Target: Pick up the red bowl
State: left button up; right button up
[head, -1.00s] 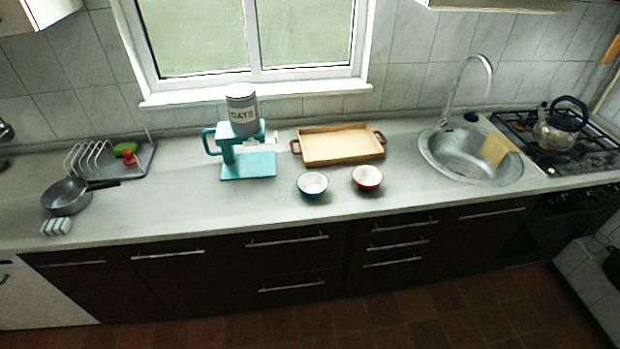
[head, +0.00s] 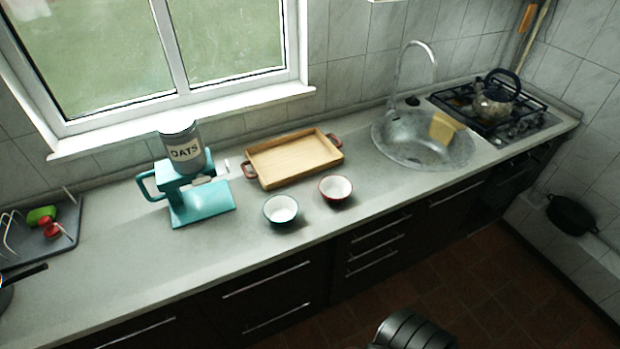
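The red bowl (head: 335,191) stands upright on the counter, red outside and white inside, and looks empty. It is in front of the right part of the wooden tray. A teal bowl (head: 281,210), also white inside, stands just to its left, with a small gap between them. Neither of my grippers is in view.
A wooden tray (head: 293,160) lies behind the bowls. A teal stand (head: 201,203) with an oats canister (head: 183,147) is to the left. The sink (head: 423,140) and a kettle (head: 494,97) on the stove are to the right. Counter right of the red bowl is clear.

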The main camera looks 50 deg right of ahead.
aim_at(335, 189)
jog(key=i, duration=1.2)
jog(key=z, duration=1.8)
